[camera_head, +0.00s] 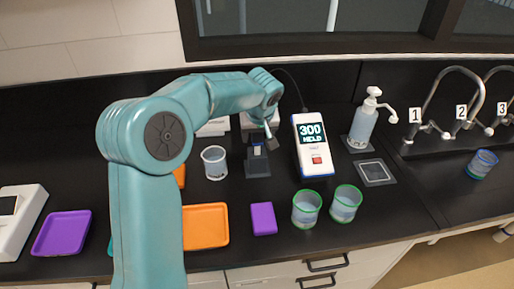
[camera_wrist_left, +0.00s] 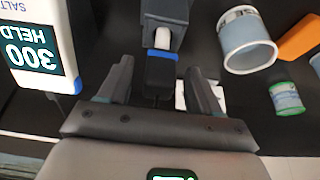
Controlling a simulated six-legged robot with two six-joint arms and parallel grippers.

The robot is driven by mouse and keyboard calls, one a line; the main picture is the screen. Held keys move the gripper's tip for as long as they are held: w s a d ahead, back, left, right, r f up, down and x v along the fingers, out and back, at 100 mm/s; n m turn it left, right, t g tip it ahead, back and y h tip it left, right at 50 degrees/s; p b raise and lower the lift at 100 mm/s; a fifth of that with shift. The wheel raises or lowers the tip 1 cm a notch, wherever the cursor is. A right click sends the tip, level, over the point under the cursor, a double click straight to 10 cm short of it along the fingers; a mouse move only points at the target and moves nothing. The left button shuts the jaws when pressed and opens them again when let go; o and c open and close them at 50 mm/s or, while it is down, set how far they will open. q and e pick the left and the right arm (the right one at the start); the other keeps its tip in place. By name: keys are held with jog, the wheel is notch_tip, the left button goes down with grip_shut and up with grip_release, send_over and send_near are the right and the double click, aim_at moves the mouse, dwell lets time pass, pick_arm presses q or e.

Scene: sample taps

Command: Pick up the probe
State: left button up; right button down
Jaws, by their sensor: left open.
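The probe (camera_wrist_left: 160,72) has a black handle, a blue ring and a white part that goes into a dark holder (camera_wrist_left: 165,12). In the left wrist view its handle lies between the two dark fingers of my left gripper (camera_wrist_left: 158,88), which is open with gaps at both sides. In the head view my left gripper (camera_head: 270,138) is just above and right of the holder (camera_head: 257,167), and the probe is small there. The white meter (camera_head: 311,147) reads 300 HELD and also shows in the left wrist view (camera_wrist_left: 38,50). My right gripper is not in view.
A clear beaker (camera_head: 214,163) stands left of the holder. Two green-rimmed cups (camera_head: 306,209) and a purple block (camera_head: 264,219) are in front. An orange tray (camera_head: 205,227) and a purple tray (camera_head: 61,233) lie left. A soap dispenser (camera_head: 364,125) and numbered taps are right.

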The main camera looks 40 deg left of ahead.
aim_at(257, 150)
pick_arm(q)
jog(key=x, duration=0.3)
jog(key=shift+w+a, duration=0.1)
jog(key=shift+w, duration=0.05)
jog(key=shift+r, duration=0.15)
jog(key=c, duration=1)
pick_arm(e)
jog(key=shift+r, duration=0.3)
